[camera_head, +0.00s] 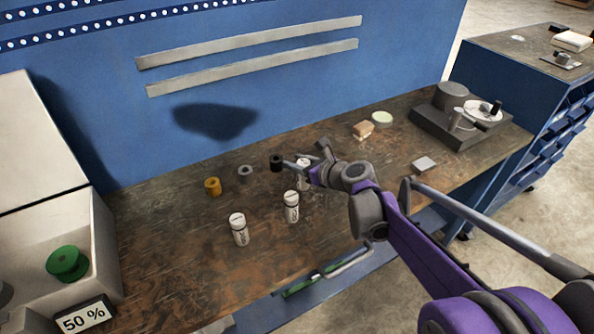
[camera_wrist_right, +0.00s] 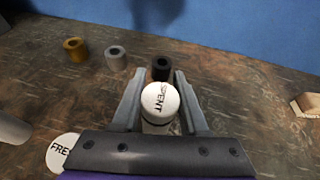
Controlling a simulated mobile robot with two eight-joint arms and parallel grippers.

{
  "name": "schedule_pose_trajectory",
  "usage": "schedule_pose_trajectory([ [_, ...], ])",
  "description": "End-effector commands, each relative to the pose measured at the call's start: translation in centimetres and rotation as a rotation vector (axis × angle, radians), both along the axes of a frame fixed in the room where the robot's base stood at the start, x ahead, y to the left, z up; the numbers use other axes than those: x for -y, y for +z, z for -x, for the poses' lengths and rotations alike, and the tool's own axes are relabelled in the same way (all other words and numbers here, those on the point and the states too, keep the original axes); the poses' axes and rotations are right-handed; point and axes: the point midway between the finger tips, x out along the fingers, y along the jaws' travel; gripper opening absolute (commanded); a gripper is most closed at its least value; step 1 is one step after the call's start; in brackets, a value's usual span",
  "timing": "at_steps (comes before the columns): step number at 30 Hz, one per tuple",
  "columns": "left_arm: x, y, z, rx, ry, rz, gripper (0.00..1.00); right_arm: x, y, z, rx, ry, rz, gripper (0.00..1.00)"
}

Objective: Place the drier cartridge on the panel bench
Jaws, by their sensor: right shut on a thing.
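My right gripper (camera_head: 299,165) is over the brown-topped panel bench (camera_head: 170,262), shut on a white drier cartridge (camera_head: 304,181). In the right wrist view this cartridge (camera_wrist_right: 160,101) sits upright between the two fingers, its top marked SPENT. The gripper hides part of it in the head view, and I cannot tell if its base touches the bench. Two more white cartridges stand upright on the bench, one nearer the front (camera_head: 291,208) and one further left (camera_head: 239,230). In the right wrist view a cap reading FRE (camera_wrist_right: 62,150) is partly hidden. My left gripper is not in view.
A black ring (camera_head: 277,162), a grey ring (camera_head: 245,173) and a brass ring (camera_head: 212,186) stand behind the cartridges. A dark instrument base (camera_head: 470,128) is at right. Bare bench lies front left.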

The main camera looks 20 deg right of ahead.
Motion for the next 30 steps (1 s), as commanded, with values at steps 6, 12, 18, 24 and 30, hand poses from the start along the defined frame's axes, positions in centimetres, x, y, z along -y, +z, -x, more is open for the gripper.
schedule_pose_trajectory([
  [6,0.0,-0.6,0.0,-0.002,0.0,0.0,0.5,0.0,-2.8,0.0,0.0,0.0,0.0,0.0],
  [12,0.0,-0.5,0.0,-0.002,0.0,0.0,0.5,0.0,-2.7,0.0,0.0,0.0,0.0,0.0],
  [18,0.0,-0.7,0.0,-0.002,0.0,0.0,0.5,0.0,-3.0,0.0,0.0,0.0,0.0,0.54],
  [24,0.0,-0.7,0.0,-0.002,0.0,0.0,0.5,0.0,-3.0,0.0,0.0,0.0,0.0,0.73],
  [30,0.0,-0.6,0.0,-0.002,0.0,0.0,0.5,0.0,-2.9,0.0,0.0,0.0,0.0,0.73],
])
